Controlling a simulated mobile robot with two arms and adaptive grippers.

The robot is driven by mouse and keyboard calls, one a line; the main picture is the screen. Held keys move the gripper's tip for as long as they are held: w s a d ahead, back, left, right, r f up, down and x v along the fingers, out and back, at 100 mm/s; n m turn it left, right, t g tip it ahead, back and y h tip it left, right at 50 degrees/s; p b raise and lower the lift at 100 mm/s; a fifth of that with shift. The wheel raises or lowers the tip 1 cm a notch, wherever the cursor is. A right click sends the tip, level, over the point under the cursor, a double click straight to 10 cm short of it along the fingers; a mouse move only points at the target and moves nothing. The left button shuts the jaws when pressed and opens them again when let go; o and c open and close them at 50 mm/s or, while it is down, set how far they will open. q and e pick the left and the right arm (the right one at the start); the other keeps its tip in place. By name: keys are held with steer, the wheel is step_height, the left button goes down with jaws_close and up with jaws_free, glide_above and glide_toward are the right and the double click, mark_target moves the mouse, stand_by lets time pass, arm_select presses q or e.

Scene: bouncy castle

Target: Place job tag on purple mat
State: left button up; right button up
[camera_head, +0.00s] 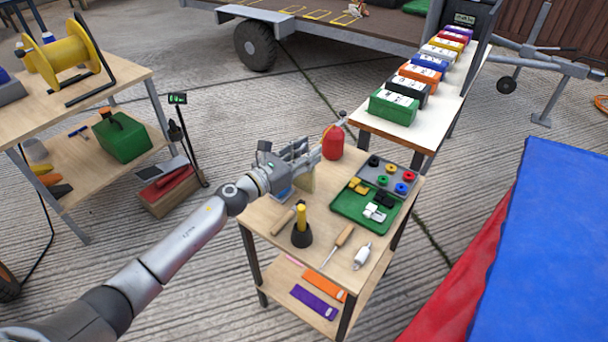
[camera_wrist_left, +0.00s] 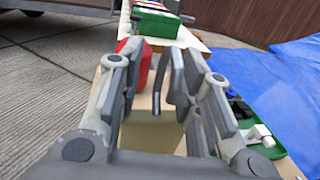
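My left gripper (camera_head: 308,150) is above the back left of the small wooden table (camera_head: 268,222). In the left wrist view its fingers (camera_wrist_left: 160,62) are spread, with a gap between them. A thin dark curved piece (camera_wrist_left: 178,72) shows between the fingers; I cannot tell whether they touch it. A tan block (camera_wrist_left: 152,132) is below the fingers, and a small blue piece (camera_head: 283,193) lies under the hand. A purple mat (camera_head: 314,301) lies on the table's lower shelf, beside an orange one (camera_head: 326,284). I cannot make out the job tag for sure. My right gripper is not in view.
A red canister (camera_head: 333,143) stands just right of the gripper. A green tray (camera_head: 350,207), a black holder (camera_head: 302,236), a screwdriver (camera_head: 338,243) and a white bottle (camera_head: 362,255) occupy the tabletop. A blue inflatable (camera_head: 545,240) is at right.

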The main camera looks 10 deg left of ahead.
arm_select(q)
steer(key=shift+w+d, duration=0.25)
steer(key=shift+w, duration=0.05)
jaws_close()
steer(key=shift+r, duration=0.25)
